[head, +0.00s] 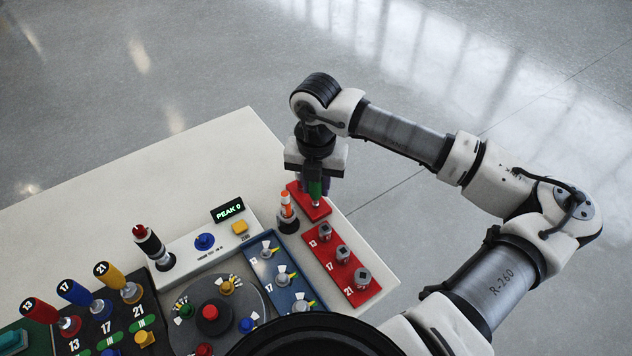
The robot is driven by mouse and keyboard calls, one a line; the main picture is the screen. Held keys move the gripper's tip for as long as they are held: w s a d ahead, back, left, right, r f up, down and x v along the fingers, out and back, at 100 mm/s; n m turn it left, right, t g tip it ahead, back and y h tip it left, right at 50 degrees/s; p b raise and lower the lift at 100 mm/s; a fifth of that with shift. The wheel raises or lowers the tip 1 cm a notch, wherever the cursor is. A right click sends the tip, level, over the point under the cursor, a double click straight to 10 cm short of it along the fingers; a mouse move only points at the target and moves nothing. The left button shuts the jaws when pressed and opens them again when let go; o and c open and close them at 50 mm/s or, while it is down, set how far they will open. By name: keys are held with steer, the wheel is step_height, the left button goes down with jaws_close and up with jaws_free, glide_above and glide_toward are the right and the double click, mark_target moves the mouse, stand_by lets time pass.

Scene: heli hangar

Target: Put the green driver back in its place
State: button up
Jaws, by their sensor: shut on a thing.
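The green driver (315,188) is upright between the fingers of my gripper (314,180), which is shut on it. My gripper points down at the far right part of the table. The driver's lower end is over or on a small red block (318,212); I cannot tell whether it touches. My gripper hides the driver's top. The red, blue and yellow drivers stand at the front left: red (40,312), blue (75,292) and yellow (109,273), in a black rack (75,346) marked 13, 17 and 21.
An orange-and-white tool (286,205) stands close left of the red block. A red strip (322,266) with grey sockets lies in front, beside a blue panel (262,246). A white console (188,262) reads PEAK 0. The back left of the table (150,180) is clear.

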steer(key=shift+f+b, duration=0.35)
stand_by(0.3)
steer(key=o, duration=1.1)
steer(key=shift+r+p, duration=1.45)
steer(key=shift+r, duration=2.35)
